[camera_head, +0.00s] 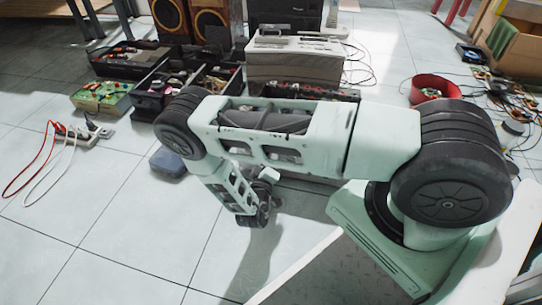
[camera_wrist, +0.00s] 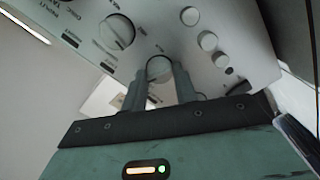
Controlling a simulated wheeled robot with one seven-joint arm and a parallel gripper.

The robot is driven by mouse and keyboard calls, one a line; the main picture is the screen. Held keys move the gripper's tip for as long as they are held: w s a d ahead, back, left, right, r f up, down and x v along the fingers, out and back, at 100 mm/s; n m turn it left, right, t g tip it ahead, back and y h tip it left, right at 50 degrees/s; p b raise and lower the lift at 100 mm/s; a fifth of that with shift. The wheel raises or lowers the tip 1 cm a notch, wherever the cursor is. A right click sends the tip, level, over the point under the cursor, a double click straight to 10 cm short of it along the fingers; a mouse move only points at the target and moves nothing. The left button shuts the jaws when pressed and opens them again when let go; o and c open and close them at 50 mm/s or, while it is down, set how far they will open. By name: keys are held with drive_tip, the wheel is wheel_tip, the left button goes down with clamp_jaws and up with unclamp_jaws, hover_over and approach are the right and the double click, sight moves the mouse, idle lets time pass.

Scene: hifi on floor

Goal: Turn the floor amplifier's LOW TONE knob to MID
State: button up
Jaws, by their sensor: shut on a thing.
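The amplifier's silver front panel (camera_wrist: 200,20) fills the top of the wrist view, tilted. A round knob (camera_wrist: 159,67) sits between the fingertips of my gripper (camera_wrist: 160,80), which is shut on it. The fingers hide part of the knob's rim, and I cannot read its pointer or which tone setting it shows. A larger knob (camera_wrist: 117,32) with printed marks is up and left of it. Smaller round knobs (camera_wrist: 208,41) are to the right. In the head view, my arm hides the fingertips and their contact with the knob.
In the head view, a pale grey device (camera_head: 293,62) stands behind my arm. Crates of parts (camera_head: 128,60), wooden speakers (camera_head: 211,26) and a red bowl (camera_head: 434,88) stand around. The tiled floor at front left is clear.

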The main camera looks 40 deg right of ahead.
drive_tip(key=shift+s+f+n+p, duration=0.1)
drive_tip(key=shift+n+p, duration=0.3)
drive_tip(key=shift+n, duration=1.4)
drive_tip(key=o, duration=1)
drive_tip(key=shift+c, duration=0.2)
drive_tip(key=p+v, duration=0.6)
drive_tip(key=v, duration=1.1)
drive_tip(key=shift+a, duration=0.2)
drive_tip(key=shift+s, duration=0.1)
